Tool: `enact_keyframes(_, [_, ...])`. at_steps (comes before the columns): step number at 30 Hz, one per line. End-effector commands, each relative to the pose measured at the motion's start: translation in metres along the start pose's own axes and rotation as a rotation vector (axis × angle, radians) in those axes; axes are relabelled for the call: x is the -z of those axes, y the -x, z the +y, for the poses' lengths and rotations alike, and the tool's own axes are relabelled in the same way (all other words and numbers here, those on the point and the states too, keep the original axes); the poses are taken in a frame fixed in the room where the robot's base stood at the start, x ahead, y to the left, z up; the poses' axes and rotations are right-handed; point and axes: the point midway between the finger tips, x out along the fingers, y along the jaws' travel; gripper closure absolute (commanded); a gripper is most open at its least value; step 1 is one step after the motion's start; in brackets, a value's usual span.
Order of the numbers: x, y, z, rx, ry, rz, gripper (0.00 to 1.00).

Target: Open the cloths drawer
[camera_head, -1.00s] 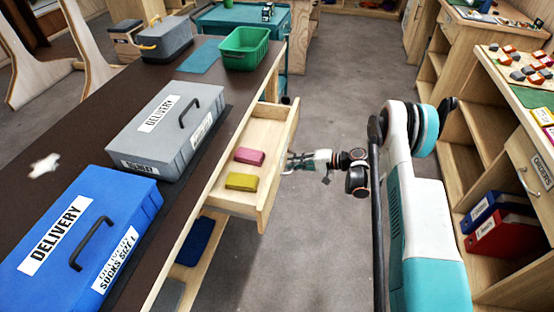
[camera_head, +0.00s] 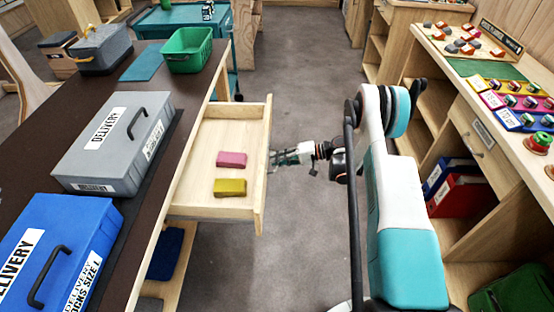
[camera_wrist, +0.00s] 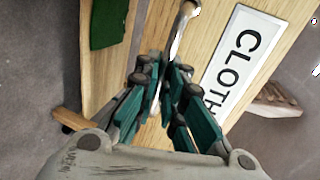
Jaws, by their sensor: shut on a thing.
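The cloths drawer (camera_head: 209,210) is a pale wooden drawer under the dark bench top, standing well out from the bench. A pink cloth (camera_head: 231,159) and a yellow cloth (camera_head: 229,188) lie inside it. My gripper (camera_head: 279,158) is at the outer face of the drawer front. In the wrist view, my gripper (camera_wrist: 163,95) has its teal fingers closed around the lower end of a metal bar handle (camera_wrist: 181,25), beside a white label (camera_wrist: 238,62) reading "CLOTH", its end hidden. The fingertips partly hide the grip.
A grey delivery box (camera_head: 95,150) and a blue delivery box (camera_head: 48,235) stand on the bench, with a green basket (camera_head: 188,62) behind. Shelving with red and blue binders (camera_head: 452,192) stands at right.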

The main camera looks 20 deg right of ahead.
Motion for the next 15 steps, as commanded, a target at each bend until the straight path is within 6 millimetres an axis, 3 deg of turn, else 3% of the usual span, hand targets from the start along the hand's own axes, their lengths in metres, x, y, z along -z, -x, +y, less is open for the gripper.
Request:
enact_keyframes(1, [0.0005, 0.0001, -0.0002, 0.000, 0.003, 0.001, 1.00])
enact_keyframes(2, [0.0005, 0.0001, -0.0002, 0.000, 0.002, 0.001, 0.85])
enact_keyframes(4, [0.0005, 0.0001, -0.0002, 0.000, 0.002, 0.001, 0.70])
enact_keyframes(15, [0.0004, 0.0021, -0.0002, 0.000, 0.000, 0.001, 0.70])
